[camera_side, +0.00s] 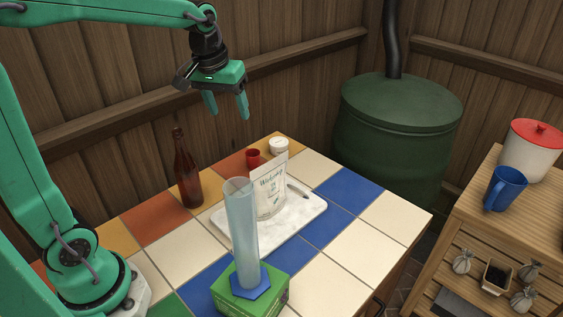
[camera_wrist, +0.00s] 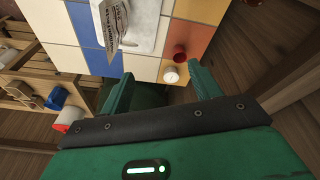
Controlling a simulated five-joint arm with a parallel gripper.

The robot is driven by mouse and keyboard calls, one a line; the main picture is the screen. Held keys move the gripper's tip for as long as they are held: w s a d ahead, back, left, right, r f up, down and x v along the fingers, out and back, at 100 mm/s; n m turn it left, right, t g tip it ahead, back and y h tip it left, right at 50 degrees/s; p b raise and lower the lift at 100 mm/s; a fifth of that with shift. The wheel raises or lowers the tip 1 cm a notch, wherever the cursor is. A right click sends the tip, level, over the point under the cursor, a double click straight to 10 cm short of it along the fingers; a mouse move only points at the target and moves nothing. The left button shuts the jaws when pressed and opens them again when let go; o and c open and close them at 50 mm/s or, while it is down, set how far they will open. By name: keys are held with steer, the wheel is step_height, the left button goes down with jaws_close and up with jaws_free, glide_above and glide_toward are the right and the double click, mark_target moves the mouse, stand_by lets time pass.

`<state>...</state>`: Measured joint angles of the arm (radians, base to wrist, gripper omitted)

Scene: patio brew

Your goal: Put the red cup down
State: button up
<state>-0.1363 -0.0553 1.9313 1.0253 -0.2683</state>
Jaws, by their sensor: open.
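The red cup (camera_side: 253,156) stands on the tiled table near its far edge, beside a small white jar (camera_side: 279,147). In the wrist view the red cup (camera_wrist: 180,52) lies above the jar (camera_wrist: 171,75), beyond the fingertips. My gripper (camera_side: 226,107) hangs well above the table's back edge, fingers apart and empty. In the wrist view my gripper (camera_wrist: 160,80) shows its two green fingers spread, with nothing between them touching.
A brown bottle (camera_side: 187,172) stands left of the cup. A white tray (camera_side: 303,219) bears a pouch (camera_side: 270,190). A tall clear cylinder (camera_side: 242,225) stands on a green box (camera_side: 279,289). A green barrel (camera_side: 395,125) is behind; a wooden shelf with a blue mug (camera_side: 507,190) is right.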

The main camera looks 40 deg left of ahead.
steer(key=s+d+f+m+t, duration=0.1)
steer(key=s+d+m, duration=0.3)
steer(key=s, duration=1.2)
steer(key=shift+s+d+m+t, duration=0.15)
steer(key=shift+d+m+t, duration=0.15)
steer(key=shift+d+t, duration=0.5)
steer(key=shift+a+f, duration=0.1)
steer(key=shift+a, duration=0.05)
